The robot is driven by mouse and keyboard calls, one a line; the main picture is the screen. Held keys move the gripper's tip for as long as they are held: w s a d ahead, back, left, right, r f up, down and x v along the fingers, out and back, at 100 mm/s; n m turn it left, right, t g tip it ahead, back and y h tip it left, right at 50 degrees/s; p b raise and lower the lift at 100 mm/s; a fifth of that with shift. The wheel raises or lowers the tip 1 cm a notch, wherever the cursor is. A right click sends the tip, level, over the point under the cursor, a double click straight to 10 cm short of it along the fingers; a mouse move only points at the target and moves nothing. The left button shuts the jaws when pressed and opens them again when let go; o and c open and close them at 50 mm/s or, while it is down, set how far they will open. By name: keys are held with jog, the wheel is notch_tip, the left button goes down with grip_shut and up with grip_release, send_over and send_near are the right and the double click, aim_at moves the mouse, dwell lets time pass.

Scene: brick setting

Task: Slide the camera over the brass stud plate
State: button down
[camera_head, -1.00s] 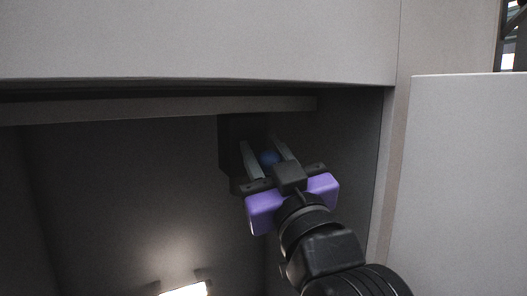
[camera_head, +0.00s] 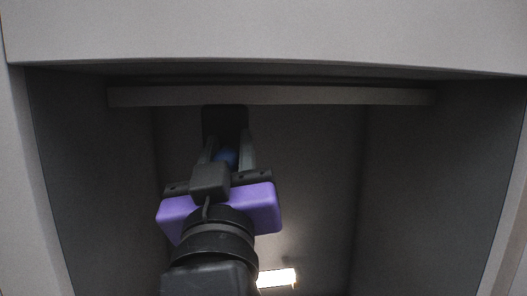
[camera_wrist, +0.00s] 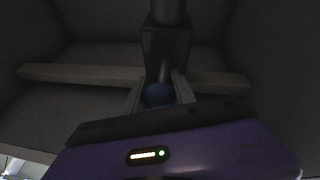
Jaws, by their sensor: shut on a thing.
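My gripper (camera_head: 229,142) reaches up into a grey recess, with its fingers either side of a blue rounded knob (camera_head: 226,157). A dark box (camera_head: 225,121) lies just beyond the fingertips; I take the box and knob to be the camera. In the wrist view, the blue knob (camera_wrist: 159,95) sits between the fingers. The dark box (camera_wrist: 166,46) is above it, with a dark cylinder at its top and a thin stem toward the knob. The fingers are shut on the knob. I cannot make out the brass stud plate in either view.
A pale horizontal bar (camera_head: 320,96) crosses the top of the recess, close to the box. Side walls (camera_head: 440,190) enclose it left and right. A lit lamp (camera_head: 277,278) is low at the back. Free room lies right of my gripper.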

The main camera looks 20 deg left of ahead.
jog(key=shift+s+a, duration=0.25)
jog(key=shift+a, duration=0.1)
jog(key=c, duration=1)
grip_release()
jog(key=shift+a, duration=0.15)
jog(key=shift+c, duration=0.2)
